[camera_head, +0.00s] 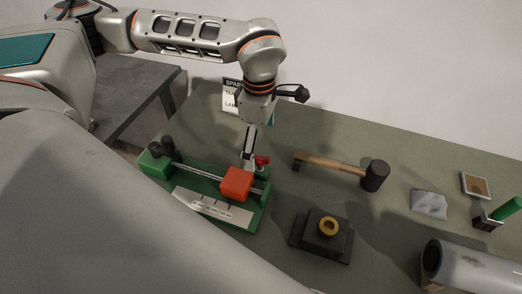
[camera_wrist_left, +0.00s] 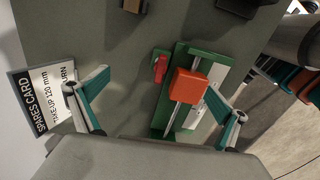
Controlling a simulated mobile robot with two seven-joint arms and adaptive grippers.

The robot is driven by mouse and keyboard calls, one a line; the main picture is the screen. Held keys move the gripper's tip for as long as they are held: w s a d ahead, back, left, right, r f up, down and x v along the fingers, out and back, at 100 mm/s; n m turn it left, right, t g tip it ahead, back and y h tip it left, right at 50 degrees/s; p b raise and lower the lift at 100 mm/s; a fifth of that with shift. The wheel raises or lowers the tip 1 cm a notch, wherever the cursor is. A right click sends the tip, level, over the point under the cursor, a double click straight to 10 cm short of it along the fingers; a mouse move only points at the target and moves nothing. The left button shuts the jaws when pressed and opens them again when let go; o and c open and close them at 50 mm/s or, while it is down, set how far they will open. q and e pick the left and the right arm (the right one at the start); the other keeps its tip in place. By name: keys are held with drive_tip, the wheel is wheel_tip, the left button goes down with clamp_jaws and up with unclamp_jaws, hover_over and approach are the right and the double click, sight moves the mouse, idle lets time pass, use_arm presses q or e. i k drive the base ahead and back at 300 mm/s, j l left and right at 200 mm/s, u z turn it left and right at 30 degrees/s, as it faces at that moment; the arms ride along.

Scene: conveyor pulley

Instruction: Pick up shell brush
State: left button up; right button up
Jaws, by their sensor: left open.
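A green rounded handle on a dark block (camera_head: 488,222), which looks like the shell brush, lies at the far right of the bench in the head view. It is partly cut off by the picture's edge. My left gripper (camera_head: 250,158) is far to its left, above the green fixture with the orange-red block (camera_head: 237,184). In the left wrist view the left gripper (camera_wrist_left: 160,112) is open and empty, its fingers spread wide with the orange-red block (camera_wrist_left: 188,86) between them in the picture. My right gripper is not in view.
The green fixture (camera_head: 215,207) stands below my left gripper. A mallet (camera_head: 374,176), a dark block with a brass ring (camera_head: 320,240), a grey cloth (camera_head: 429,204), a small framed tray (camera_head: 476,186) and a large grey roller (camera_head: 475,270) lie across the bench. A spares card (camera_wrist_left: 40,97) stands near the back edge.

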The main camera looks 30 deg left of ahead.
sight(488, 221)
drive_tip(key=k, duration=1)
